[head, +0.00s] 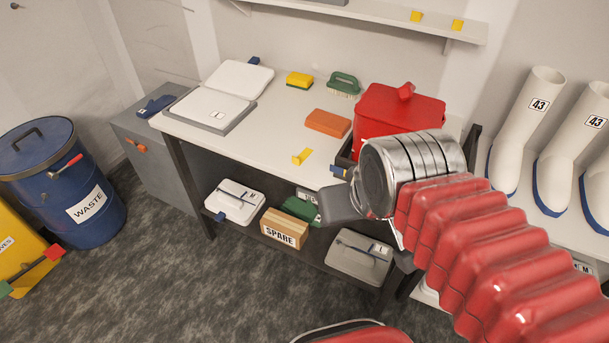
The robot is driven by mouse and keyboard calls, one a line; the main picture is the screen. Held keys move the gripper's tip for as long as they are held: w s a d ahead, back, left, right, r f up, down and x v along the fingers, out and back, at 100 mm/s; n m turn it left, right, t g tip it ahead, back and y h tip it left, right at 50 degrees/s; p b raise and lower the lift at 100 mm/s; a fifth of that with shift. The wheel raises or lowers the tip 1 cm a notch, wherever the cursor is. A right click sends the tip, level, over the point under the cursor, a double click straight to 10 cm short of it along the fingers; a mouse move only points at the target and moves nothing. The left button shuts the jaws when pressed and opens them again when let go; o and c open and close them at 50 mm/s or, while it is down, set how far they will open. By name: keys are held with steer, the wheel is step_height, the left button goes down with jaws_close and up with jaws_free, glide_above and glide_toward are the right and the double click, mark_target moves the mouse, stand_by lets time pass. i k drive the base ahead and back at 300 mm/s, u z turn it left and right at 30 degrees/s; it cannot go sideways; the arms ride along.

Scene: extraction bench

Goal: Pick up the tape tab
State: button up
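A small yellow tape tab (302,156) lies near the front edge of the white bench top (270,140), left of the red container. Two more yellow tabs sit on the wall shelf, one on the left (416,16) and one on the right (457,24). My gripper (341,205) is in front of the bench's front edge, to the right of and lower in the picture than the bench tab, and apart from it. Only a dark grey part of it shows beyond my silver wrist. Its fingertips cannot be made out clearly, and I see nothing held.
On the bench stand a red lidded container (385,112), an orange block (328,123), a yellow sponge (299,80), a green brush (343,83) and an open white case (212,105). Boxes fill the lower shelf (275,240). A blue waste drum (62,185) stands left.

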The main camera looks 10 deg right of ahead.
mark_target(298, 160)
steer(key=k, duration=0.7)
steer(key=u, duration=0.65)
steer(key=i, duration=1.75)
steer(key=z, duration=0.25)
